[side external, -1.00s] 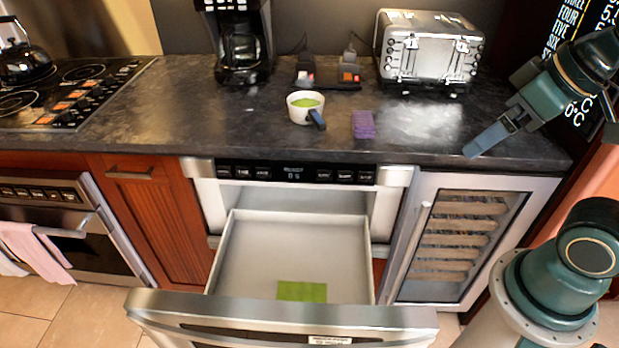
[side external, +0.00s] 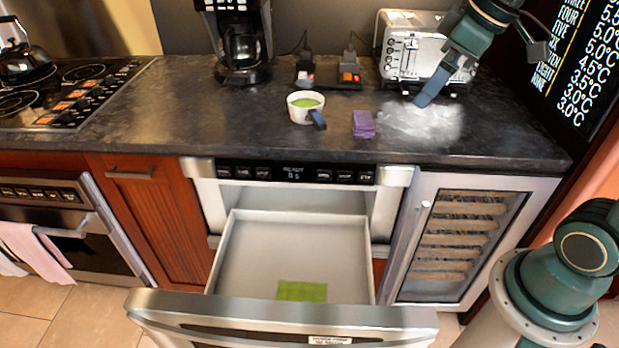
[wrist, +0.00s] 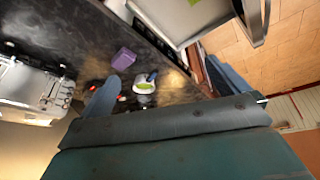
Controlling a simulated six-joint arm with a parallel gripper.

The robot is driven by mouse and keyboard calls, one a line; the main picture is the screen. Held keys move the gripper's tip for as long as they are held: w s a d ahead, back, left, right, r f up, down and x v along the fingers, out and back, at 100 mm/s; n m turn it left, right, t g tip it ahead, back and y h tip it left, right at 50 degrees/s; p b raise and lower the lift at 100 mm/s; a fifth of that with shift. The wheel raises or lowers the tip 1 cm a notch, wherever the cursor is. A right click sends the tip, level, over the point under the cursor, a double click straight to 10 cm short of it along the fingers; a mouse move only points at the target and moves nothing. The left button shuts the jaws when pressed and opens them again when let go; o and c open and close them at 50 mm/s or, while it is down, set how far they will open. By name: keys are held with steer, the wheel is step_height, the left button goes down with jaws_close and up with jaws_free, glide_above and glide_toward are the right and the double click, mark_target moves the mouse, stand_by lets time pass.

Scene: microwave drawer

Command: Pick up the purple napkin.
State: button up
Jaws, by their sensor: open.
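The purple napkin (side external: 363,124) lies folded on the dark countertop, right of the white cup and near the counter's front edge. It also shows in the wrist view (wrist: 124,58). My gripper (side external: 420,103) is above the counter in front of the toaster, to the right of the napkin and apart from it. In the wrist view my gripper's fingers (wrist: 165,88) are spread apart with nothing between them at the tips. The side view shows the fingers edge-on.
A white cup (side external: 293,112) with green contents and a blue handle stands left of the napkin. The toaster (side external: 405,50) is close behind my gripper. A coffee maker (side external: 240,45) stands at the back. The microwave drawer (side external: 250,255) is open below, with a green sheet (side external: 302,291) inside.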

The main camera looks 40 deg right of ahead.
steer(key=w+d+f+n+g+y, duration=0.1)
steer(key=w+d+n, duration=0.15)
steer(key=w, duration=0.25)
steer(key=w+d+f+n, duration=0.1)
steer(key=w+d+f, duration=0.1)
steer(key=w+d, duration=0.3)
steer(key=n+y, duration=0.1)
steer(key=n, duration=0.2)
glide_toward(366, 118)
steer(key=r, duration=0.2)
steer(key=d+r, duration=0.1)
steer(key=shift+s+r+m+g, duration=0.25)
steer(key=shift+s+r+g, duration=0.05)
steer(key=shift+s+r, duration=0.1)
steer(key=shift+f, duration=0.1)
steer(key=shift+y, duration=0.3)
steer(key=shift+x, duration=4.25)
steer(key=shift+f, duration=0.15)
steer(key=shift+x, duration=2.5)
steer(key=shift+w+d, duration=0.15)
steer(key=shift+c, duration=0.4)
steer(key=c, duration=0.8)
